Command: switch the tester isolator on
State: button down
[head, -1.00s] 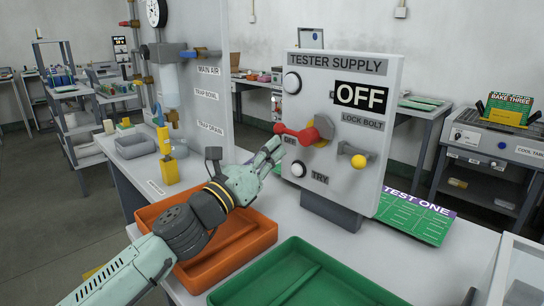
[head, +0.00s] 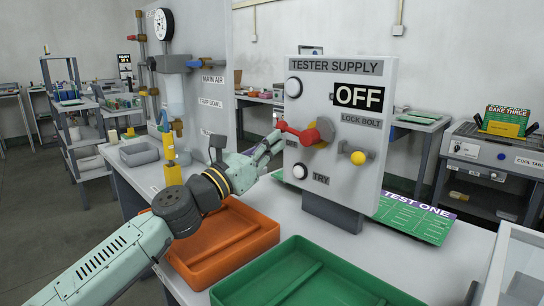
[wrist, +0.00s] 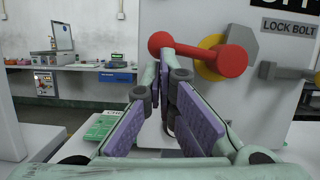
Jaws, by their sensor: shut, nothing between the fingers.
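The tester supply panel (head: 330,205) stands upright on the bench, with a black OFF sign (head: 359,96) at its top right. The red isolator handle (head: 297,131) on its yellow hub (head: 322,134) points left from the hub, slightly upward. It also shows in the wrist view as a red bar with a round end (wrist: 222,61). My gripper (head: 276,139) is shut and empty, just left of the handle's free end. In the wrist view my fingertips (wrist: 166,62) are just below the handle's left end; I cannot tell whether they touch it.
The lock bolt with its yellow knob (head: 358,158) is right of the isolator. A white TRY button (head: 300,171) is below and another white knob (head: 293,87) above. An orange tray (head: 222,255) and a green tray (head: 310,285) lie in front of the panel.

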notch_tip(320, 180, up, 8)
jog(key=s+d+m+g+h+b, duration=0.2)
jog(key=m+g+b, duration=0.3)
jog(key=m, duration=1.2)
jog(key=shift+m+g, duration=0.4)
jog(key=shift+g, duration=0.1)
jog(key=shift+s+d+r+m, duration=0.15)
jog(key=shift+d+m, duration=0.05)
jog(key=shift+m, duration=0.2)
jog(key=shift+a, duration=0.1)
dwell(0.3)
